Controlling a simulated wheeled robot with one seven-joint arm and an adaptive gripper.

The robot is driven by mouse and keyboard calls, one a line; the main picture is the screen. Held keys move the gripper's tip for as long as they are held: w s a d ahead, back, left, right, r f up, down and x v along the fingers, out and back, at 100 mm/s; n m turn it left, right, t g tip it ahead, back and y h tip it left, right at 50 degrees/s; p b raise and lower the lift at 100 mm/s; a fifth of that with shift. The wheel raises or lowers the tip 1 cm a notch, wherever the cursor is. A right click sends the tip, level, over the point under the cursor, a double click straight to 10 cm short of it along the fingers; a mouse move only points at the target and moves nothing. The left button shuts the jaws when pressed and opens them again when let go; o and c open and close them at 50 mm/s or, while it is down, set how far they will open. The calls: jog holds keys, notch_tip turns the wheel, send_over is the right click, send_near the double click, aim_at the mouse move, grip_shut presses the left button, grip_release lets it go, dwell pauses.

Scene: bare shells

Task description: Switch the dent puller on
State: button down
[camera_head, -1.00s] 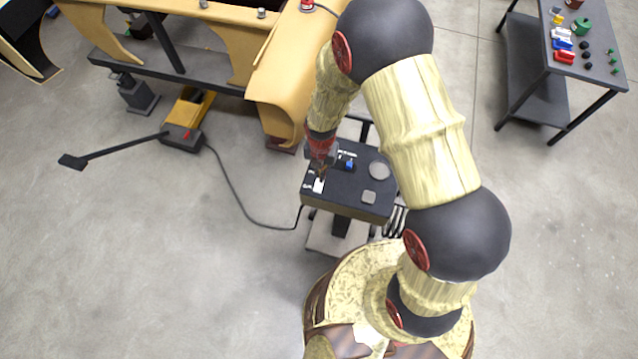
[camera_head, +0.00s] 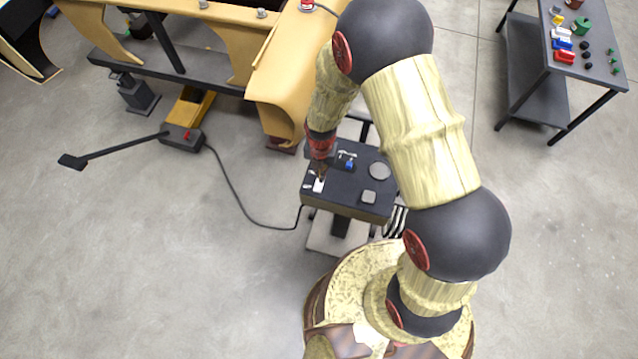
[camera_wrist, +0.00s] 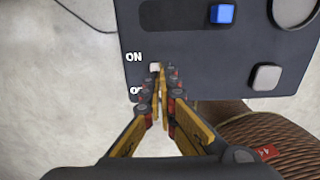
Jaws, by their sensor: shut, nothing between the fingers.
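The dent puller's dark control box (camera_head: 345,200) stands on a pedestal in front of my base. Its top shows an ON label and a partly hidden OFF label at the left edge in the wrist view. A small white switch knob (camera_wrist: 155,67) sits beside these labels, nearer ON, partly covered by my fingers. My gripper (camera_wrist: 161,72) is shut and empty, its tips at the knob's right side; I cannot tell whether they touch it. In the head view my gripper (camera_head: 319,172) is over the box's left part.
The box also has a blue slider (camera_wrist: 222,13), a light square button (camera_wrist: 266,77) and a round dial (camera_wrist: 295,8). A cable runs left to a grey unit with a red lever (camera_head: 186,136). Tan body shells (camera_head: 285,90) stand behind; a side table (camera_head: 575,60) holds small parts.

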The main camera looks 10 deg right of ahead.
jog(key=shift+f+b, duration=0.75)
jog(key=shift+f, duration=0.3)
dwell(0.4)
jog(key=shift+r+p, duration=2.2)
jog(key=shift+r, duration=1.35)
